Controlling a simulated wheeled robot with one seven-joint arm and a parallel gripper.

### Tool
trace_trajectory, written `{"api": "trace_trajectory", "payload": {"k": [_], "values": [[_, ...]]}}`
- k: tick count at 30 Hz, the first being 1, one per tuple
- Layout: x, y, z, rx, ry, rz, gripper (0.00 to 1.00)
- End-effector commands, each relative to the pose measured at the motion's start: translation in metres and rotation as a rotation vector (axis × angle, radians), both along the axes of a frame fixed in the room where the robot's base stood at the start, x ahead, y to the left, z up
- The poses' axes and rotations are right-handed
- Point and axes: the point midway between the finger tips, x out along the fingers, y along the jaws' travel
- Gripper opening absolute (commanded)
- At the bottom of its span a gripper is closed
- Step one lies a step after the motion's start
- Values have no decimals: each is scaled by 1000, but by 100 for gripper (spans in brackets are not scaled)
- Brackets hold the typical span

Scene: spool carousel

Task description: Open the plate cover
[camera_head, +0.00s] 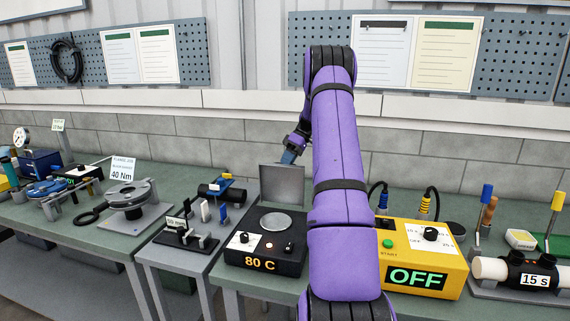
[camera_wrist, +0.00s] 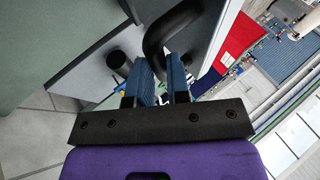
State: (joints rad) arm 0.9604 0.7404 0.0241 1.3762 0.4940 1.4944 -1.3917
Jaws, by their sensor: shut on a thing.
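The plate cover (camera_head: 282,186) is a grey square panel that stands roughly upright at the back of the black hot-plate box (camera_head: 262,262). The round grey plate (camera_head: 269,223) lies uncovered in front of it. My gripper (camera_head: 289,157) is at the cover's upper edge, partly hidden by my purple arm. In the wrist view, the blue fingers of my gripper (camera_wrist: 160,62) are closed around a dark curved bar, the cover's handle (camera_wrist: 158,35). The exact contact is hard to see.
A yellow box (camera_head: 424,262) reading OFF stands right of my arm. A small stand with black parts (camera_head: 183,235) is to the left, and a 40 Nm torque fixture (camera_head: 132,200) is farther left. A grey block wall (camera_head: 230,150) runs behind the benches.

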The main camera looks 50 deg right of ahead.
Motion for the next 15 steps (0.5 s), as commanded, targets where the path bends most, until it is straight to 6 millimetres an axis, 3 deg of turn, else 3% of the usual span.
{"api": "trace_trajectory", "payload": {"k": [7,15], "values": [[9,-21,-8,4,1,-1,0],[13,-31,-15,3,0,0,0]]}}
